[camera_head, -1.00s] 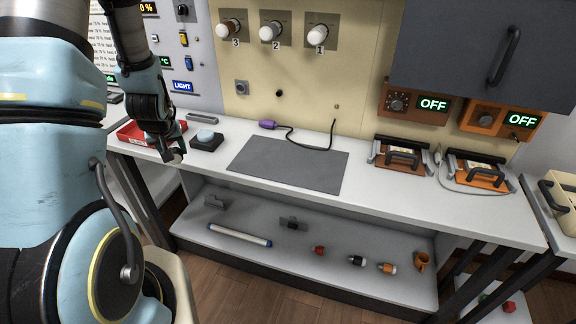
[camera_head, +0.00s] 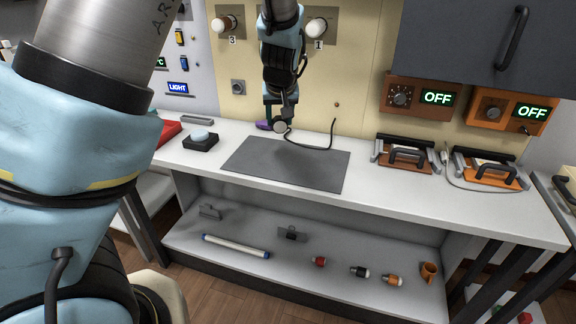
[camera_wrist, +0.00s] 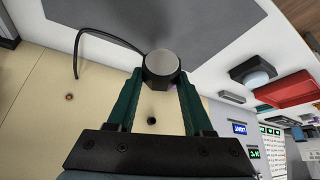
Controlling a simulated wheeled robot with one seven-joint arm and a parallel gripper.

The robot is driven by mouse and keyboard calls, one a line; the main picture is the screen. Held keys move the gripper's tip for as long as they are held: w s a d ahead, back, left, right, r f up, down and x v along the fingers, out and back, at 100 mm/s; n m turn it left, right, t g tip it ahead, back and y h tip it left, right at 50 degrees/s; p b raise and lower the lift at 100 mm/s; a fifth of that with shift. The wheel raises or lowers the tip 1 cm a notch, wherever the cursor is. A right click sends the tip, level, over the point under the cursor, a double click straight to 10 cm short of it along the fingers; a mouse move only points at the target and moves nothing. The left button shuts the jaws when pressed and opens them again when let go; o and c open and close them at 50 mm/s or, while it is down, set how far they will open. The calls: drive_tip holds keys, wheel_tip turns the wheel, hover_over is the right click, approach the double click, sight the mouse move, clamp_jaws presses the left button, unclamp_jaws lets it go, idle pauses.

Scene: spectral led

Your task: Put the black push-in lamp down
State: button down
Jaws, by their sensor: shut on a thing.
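My gripper (camera_head: 281,121) is shut on the black push-in lamp (camera_head: 281,127). It is held in the air over the back part of the dark grey mat (camera_head: 300,172) on the white bench. In the wrist view the lamp (camera_wrist: 162,68) sits between the two green fingertips, its round grey face toward the camera and its sides dark. The mat (camera_wrist: 215,22) lies beyond it there and is bare.
The shelf below holds small lamps (camera_head: 360,272) and a white tube (camera_head: 236,246).

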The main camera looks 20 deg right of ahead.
drive_tip(key=shift+s+d+r, duration=0.1)
drive_tip(key=shift+s+d, duration=0.5)
drive_tip(key=shift+d, duration=0.25)
wheel_tip(320, 180, down, 10)
drive_tip(key=shift+d+r+p, duration=0.1)
drive_tip(key=shift+p, duration=0.35)
drive_tip(key=shift+s, duration=0.1)
drive_tip(key=shift+c, duration=1.5)
unclamp_jaws()
drive_tip(key=shift+r, duration=0.15)
drive_tip(key=v, duration=1.1)
drive_tip(key=shift+s+r, duration=0.25)
drive_tip(key=shift+r, duration=0.05)
drive_tip(key=shift+a, duration=0.25)
